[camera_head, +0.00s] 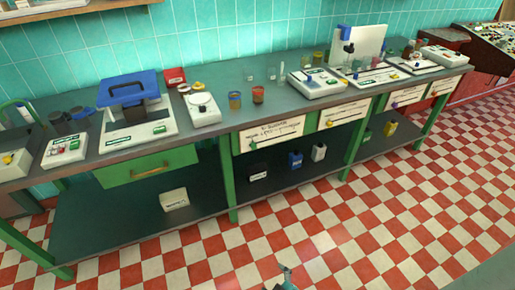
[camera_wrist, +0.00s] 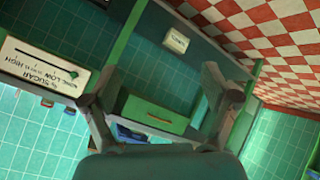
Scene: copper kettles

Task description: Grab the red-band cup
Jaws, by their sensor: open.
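The reddish one looks most like the red-band cup, but the bands are too small to tell surely. My gripper (camera_wrist: 162,105) is open and empty in the wrist view, its fingers wide apart, with the green drawer front seen between them. It is in front of the bench, away from the cups. Neither cup can be made out clearly in the wrist view.
The long grey bench (camera_head: 215,128) with green legs carries scales and panels. A blue-lidded device (camera_head: 130,90) stands left of the cups and a white scale (camera_head: 201,108) closer by. More small jars (camera_head: 318,59) stand further back. The checkered floor (camera_head: 330,225) in front is clear.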

